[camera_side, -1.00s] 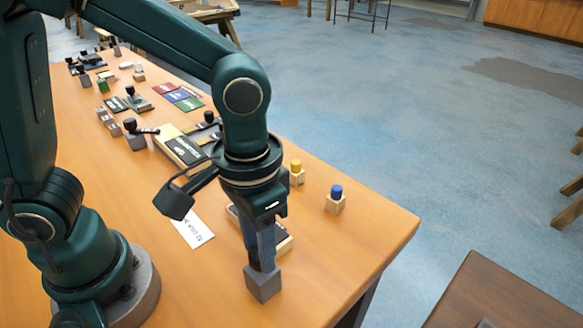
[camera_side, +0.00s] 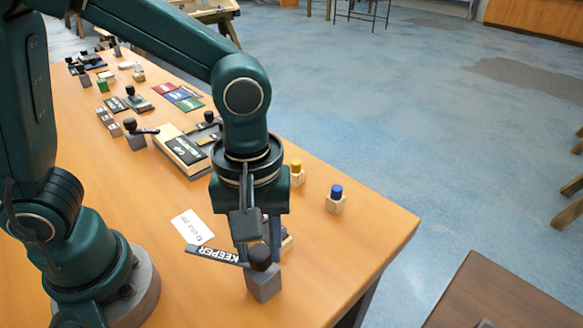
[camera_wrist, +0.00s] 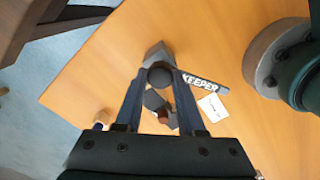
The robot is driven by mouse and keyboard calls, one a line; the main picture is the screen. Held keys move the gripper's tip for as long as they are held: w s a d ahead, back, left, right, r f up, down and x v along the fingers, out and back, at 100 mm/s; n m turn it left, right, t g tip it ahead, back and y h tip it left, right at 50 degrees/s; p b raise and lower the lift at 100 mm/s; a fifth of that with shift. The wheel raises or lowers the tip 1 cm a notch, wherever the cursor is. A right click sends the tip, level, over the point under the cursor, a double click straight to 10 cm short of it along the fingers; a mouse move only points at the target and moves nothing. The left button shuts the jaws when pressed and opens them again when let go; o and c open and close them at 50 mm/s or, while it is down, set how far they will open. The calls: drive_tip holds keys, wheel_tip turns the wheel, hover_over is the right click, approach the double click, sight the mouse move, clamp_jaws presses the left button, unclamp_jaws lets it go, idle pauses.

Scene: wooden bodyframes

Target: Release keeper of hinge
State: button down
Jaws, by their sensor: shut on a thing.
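The keeper (camera_side: 217,255) is a dark flat bar with white KEEPER lettering, with a black round knob (camera_side: 262,254) at its pivot end, on a grey block (camera_side: 264,285). In the side view the bar points left from the block. In the wrist view the keeper (camera_wrist: 203,82) points right and down from the knob (camera_wrist: 160,76). My gripper (camera_wrist: 157,78) is shut on the knob, one finger on each side. A pale wooden piece (camera_side: 287,242), perhaps part of the hinge assembly, is mostly hidden behind my gripper. Dark and reddish-brown parts show between my fingers in the wrist view.
A black-labelled wooden unit (camera_side: 182,150) lies behind. The table's right corner is clear.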

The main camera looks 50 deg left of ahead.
drive_tip(key=n, duration=0.5)
drive_tip(key=shift+n, duration=0.3)
drive_tip(key=n, duration=0.5)
drive_tip(key=shift+n, duration=0.4)
drive_tip(key=c, duration=0.5)
unclamp_jaws()
drive_tip(key=shift+r, duration=2.6)
